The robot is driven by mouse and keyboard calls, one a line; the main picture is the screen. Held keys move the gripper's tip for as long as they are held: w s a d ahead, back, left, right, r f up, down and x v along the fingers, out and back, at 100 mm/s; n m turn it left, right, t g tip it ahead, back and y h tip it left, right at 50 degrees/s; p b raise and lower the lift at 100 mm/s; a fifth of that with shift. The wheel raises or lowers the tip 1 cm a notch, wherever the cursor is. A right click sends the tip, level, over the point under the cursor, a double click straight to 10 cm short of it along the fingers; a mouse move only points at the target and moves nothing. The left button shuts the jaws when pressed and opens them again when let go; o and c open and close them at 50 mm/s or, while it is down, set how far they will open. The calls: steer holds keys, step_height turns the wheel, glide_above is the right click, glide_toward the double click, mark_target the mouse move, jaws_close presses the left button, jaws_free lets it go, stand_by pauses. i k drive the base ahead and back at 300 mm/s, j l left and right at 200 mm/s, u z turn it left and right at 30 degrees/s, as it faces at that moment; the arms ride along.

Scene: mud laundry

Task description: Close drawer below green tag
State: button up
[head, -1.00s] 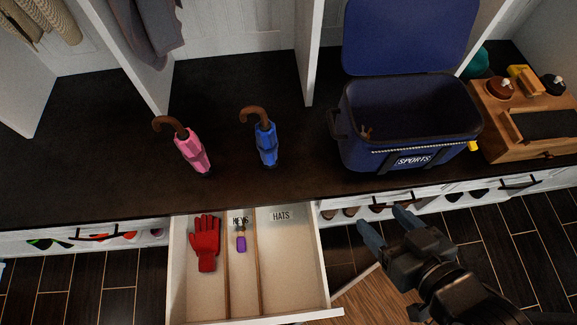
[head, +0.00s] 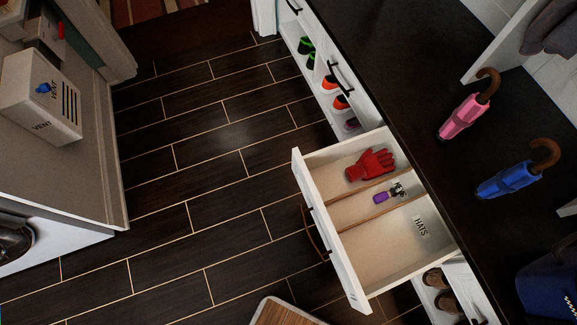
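A white drawer (head: 352,262) stands pulled out from the white bench at the right of the head view. Its front faces left and carries a dark curved handle (head: 314,232). Inside, thin wooden dividers separate a red glove (head: 371,164), keys with a purple tag (head: 388,194), and an empty section with a HATS label (head: 420,226). No green tag shows in this view. My gripper is out of view.
Pink (head: 463,117) and blue (head: 508,180) umbrellas lie on the dark bench top (head: 420,70). Shoes (head: 341,102) sit in cubbies below. A box marked VENT (head: 40,97) is at left. Dark floor (head: 190,160) left of the drawer is clear. A wood-coloured surface (head: 285,313) shows at bottom.

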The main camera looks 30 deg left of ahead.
mark_target(373, 248)
steer(key=k+u, duration=0.3)
steer(key=k+l+u, duration=0.1)
steer(key=u, duration=0.2)
steer(key=k+j+u, duration=0.35)
steer(key=i+j, duration=0.05)
